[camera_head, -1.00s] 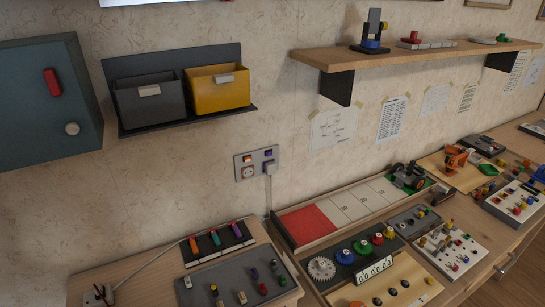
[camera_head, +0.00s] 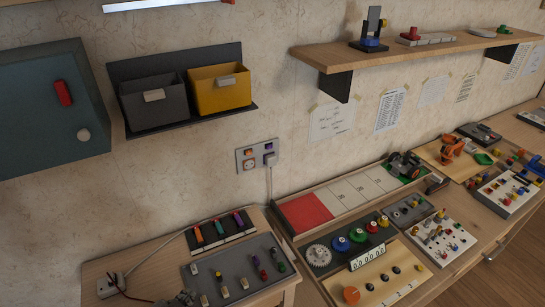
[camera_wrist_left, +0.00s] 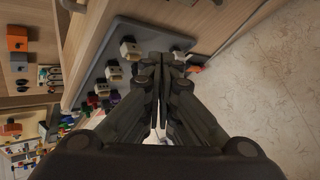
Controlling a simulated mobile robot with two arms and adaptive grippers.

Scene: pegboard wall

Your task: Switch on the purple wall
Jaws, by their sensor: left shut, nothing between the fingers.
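A grey wall plate (camera_head: 239,160) is on the wall at the middle of the head view. It carries a small purple switch (camera_head: 268,147) at its upper right and an orange switch (camera_head: 249,154) at its upper left. Whether the purple switch is on or off is too small to tell. My left gripper (camera_head: 187,296) just shows at the bottom edge of the head view, over the grey board and well below the plate. In the left wrist view its fingers (camera_wrist_left: 161,66) are together and empty. My right gripper is not in view.
A plug with a cord (camera_head: 271,160) sits in the plate's lower right socket. Grey and yellow bins (camera_head: 219,91) hang at upper left. The wall around the plate is clear.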

